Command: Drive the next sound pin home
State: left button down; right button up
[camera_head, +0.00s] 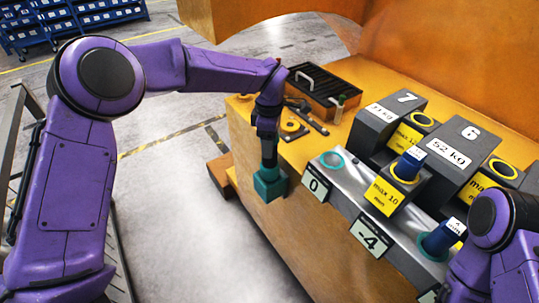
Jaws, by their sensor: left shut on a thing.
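My left gripper (267,128) is shut on the grey handle of a mallet with a teal block head (270,184). The mallet hangs head down in front of the orange bench's edge, left of the "0" tag. Another blue pin (440,240) stands in a teal collar near the "-4" tag, close to my right arm. A teal-ringed hole (332,160) above the "0" tag shows no pin. My right gripper is out of sight.
Grey castings marked 7 (390,122) and 6 (452,148) stand on the orange bench (275,222). Open floor is at left.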

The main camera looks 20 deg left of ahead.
pick_arm(q)
notch_tip(320, 180, up, 9)
jog(key=shift+f+b, duration=0.15)
jog(key=shift+b, duration=0.6)
notch_tip(320, 180, up, 11)
jog(key=p, duration=1.1)
jog(key=shift+w, duration=0.1)
